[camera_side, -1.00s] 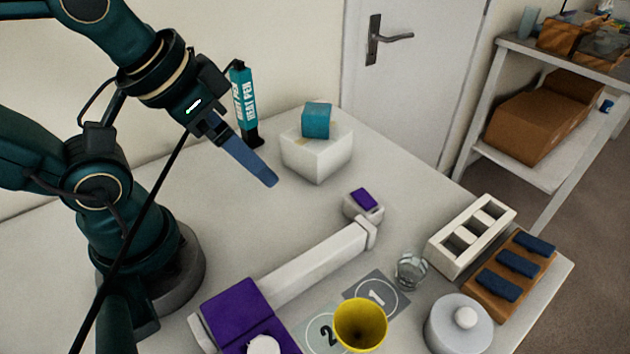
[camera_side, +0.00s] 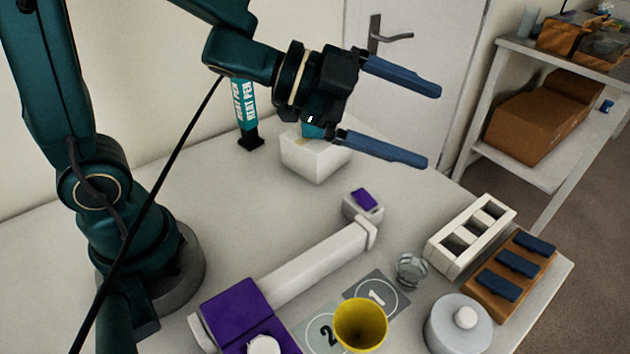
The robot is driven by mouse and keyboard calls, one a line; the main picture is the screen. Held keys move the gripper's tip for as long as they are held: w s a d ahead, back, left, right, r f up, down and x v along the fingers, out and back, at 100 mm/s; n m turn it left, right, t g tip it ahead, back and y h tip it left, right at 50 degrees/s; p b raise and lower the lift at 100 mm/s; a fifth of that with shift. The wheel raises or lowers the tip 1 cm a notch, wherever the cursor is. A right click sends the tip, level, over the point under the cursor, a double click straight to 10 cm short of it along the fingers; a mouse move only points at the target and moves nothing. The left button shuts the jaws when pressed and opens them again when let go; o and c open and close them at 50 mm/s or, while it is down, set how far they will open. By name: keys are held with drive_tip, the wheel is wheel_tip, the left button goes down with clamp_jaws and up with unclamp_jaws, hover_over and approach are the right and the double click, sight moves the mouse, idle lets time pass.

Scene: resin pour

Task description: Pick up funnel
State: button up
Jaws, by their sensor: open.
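The funnel appears to be the yellow, wide-mouthed vessel (camera_side: 360,326) at the front centre of the table. Its open mouth faces up, and its lower end is hidden from this angle. It stands on or just in front of the numbered cards (camera_side: 318,330). My gripper (camera_side: 433,128) is open and empty. Its two blue fingers point right, high above the back of the table, well up and away from the yellow vessel.
A small glass (camera_side: 411,270), a lidded grey pot (camera_side: 458,324), a white rack (camera_side: 470,236) and a wooden block with blue pieces (camera_side: 511,268) stand right. A purple-and-white device (camera_side: 238,314) lies left. A white box (camera_side: 315,157) and heat pen (camera_side: 245,110) stand behind.

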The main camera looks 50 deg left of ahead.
drive_tip(key=s+d+f+m+g+h, duration=0.3)
drive_tip(key=s+d+f+g, duration=0.1)
drive_tip(key=s+f+g, duration=0.15)
drive_tip(key=m+g, duration=0.1)
drive_tip(key=g, duration=0.6)
approach(359, 321)
drive_tip(key=shift+h, duration=0.4)
drive_tip(key=x, duration=0.5)
drive_tip(key=shift+a+f, duration=0.15)
drive_tip(key=shift+f, duration=0.15)
drive_tip(key=shift+x, duration=2.55)
drive_tip(key=c, duration=1.2)
